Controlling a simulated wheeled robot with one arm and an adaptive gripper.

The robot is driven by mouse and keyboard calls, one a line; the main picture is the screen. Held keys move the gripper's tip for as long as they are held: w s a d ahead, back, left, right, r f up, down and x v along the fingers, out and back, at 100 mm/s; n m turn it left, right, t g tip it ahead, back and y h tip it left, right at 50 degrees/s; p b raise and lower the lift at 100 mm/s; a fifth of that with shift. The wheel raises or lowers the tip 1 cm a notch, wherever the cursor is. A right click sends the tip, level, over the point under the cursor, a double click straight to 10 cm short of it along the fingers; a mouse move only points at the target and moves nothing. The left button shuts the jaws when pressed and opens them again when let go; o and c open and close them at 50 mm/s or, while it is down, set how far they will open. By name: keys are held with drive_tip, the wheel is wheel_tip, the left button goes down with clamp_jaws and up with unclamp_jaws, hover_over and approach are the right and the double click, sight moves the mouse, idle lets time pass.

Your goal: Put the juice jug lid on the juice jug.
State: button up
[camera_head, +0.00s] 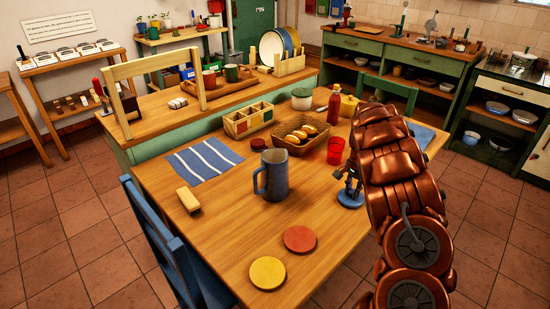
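A blue jug (273,178) with a handle on its left stands upright on the wooden table, its top open. A small dark red round piece (257,144) lies behind it and looks like a lid, though I cannot be sure that it is the jug's lid. My gripper (347,188) is to the right of the jug, over or at a flat blue disc (352,201). The gripper is small and dark here, and I cannot tell whether its fingers touch the disc or are open. My copper arm comes from the right.
An orange disc (299,239) and a yellow disc (267,273) lie in front. A red cup (335,151), a bread basket (318,143), a divided wooden box (248,121) and a striped cloth (190,163) surround the jug. A blue chair (160,243) stands at the left.

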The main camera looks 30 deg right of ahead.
clamp_jaws()
drive_tip(key=shift+r, duration=0.1)
drive_tip(key=shift+r+p, duration=0.3)
drive_tip(key=shift+r, duration=3.1)
drive_tip(key=shift+a, duration=0.1)
